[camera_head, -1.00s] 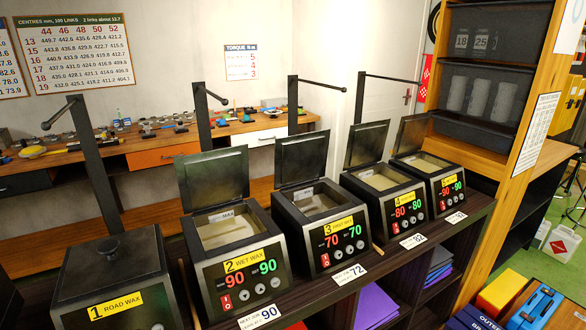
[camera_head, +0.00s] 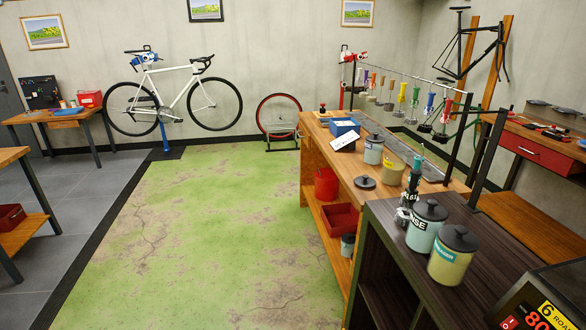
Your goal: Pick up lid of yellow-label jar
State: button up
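A pale yellow jar (camera_head: 451,266) with a small teal label and a black knobbed lid (camera_head: 459,238) stands at the near end of the dark bench. I cannot tell which is the yellow-label jar. My gripper is not in view.
A slender dark-and-teal object (camera_head: 409,195) stands beside the jars. The wooden bench (camera_head: 325,158) has red bins on its lower shelf. The green floor (camera_head: 210,240) to the left is clear.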

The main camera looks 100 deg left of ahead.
aim_at(364, 181)
jog(key=u, duration=2.2)
jog(key=i+j+z, duration=0.1)
jog(key=j, duration=0.2)
jog(key=i+j, duration=0.15)
jog(key=j, duration=0.15)
jog(key=i+j+z, duration=0.15)
jog(key=j, duration=0.2)
jog(key=k+l, duration=0.05)
